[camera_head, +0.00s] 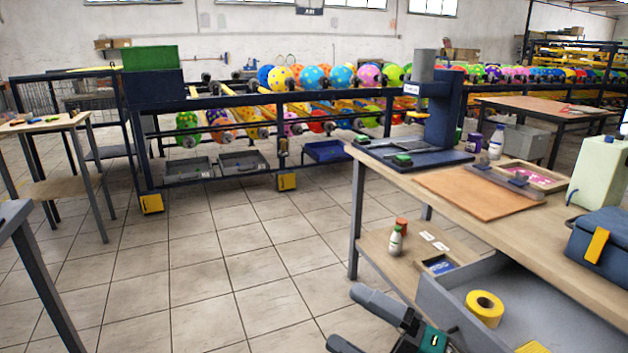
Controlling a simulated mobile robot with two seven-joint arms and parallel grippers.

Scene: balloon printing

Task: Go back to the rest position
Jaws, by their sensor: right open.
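My right gripper (343,317) shows at the bottom centre, with its two dark grey fingers apart and nothing between them. It is in front of the open grey drawer (447,316) of the workbench (549,239) on the right. A yellow tape roll (484,308) lies in that drawer, apart from the fingers. My left gripper is out of view.
A dark press (437,118) and a brown board (480,193) are on the workbench. A lower shelf (385,262) holds small bottles. A rack with colourful balloons (314,77) stands behind. Tiled floor (230,270) is clear in the middle. A table edge (12,213) is at left.

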